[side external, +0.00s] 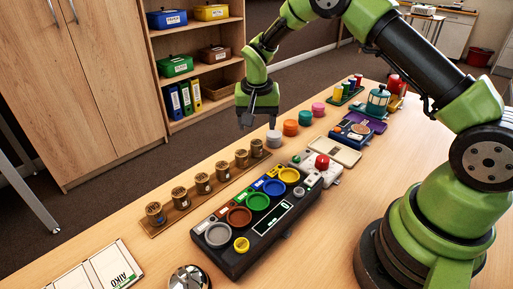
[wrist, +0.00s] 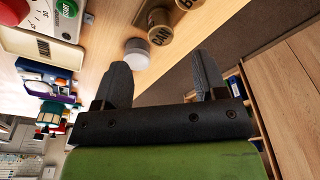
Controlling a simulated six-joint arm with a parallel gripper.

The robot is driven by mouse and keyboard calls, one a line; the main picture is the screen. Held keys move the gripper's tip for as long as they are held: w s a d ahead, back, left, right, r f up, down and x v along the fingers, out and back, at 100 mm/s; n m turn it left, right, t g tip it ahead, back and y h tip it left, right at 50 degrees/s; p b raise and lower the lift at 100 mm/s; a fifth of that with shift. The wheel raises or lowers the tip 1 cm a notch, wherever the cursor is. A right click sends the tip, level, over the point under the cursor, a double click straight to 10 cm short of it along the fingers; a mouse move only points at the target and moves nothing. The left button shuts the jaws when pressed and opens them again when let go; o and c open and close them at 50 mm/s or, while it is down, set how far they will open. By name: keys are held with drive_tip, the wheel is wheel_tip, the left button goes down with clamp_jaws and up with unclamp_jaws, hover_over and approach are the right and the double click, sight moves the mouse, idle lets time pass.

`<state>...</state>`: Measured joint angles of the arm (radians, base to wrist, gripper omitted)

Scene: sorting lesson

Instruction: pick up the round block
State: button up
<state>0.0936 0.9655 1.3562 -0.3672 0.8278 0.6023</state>
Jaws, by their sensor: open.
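Several round blocks stand in a row along the table's far edge in the side view: a white one (side external: 273,139), an orange one (side external: 291,127), a green one (side external: 305,118) and a pink one (side external: 318,109). Which one the task means I cannot tell. My gripper (side external: 259,123) is open and empty, pointing down, above and near the white block. In the wrist view the white block (wrist: 137,53) shows near the left finger of my gripper (wrist: 161,60), with no visible contact. The other round blocks are not clear in that view.
Several labelled wooden pots (side external: 203,183) stand on a wooden strip (side external: 181,213). A black tray (side external: 232,262) with coloured round wells lies nearer, beside a panel with a red button (side external: 322,162). A wooden shelf unit (side external: 196,125) stands beyond the table.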

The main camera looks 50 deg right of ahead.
sight(257, 142)
drive_tip(key=f, duration=0.5)
drive_tip(key=w+d+f, duration=0.1)
drive_tip(key=f, duration=0.2)
drive_tip(key=shift+c, duration=0.2)
drive_tip(key=c, duration=0.9)
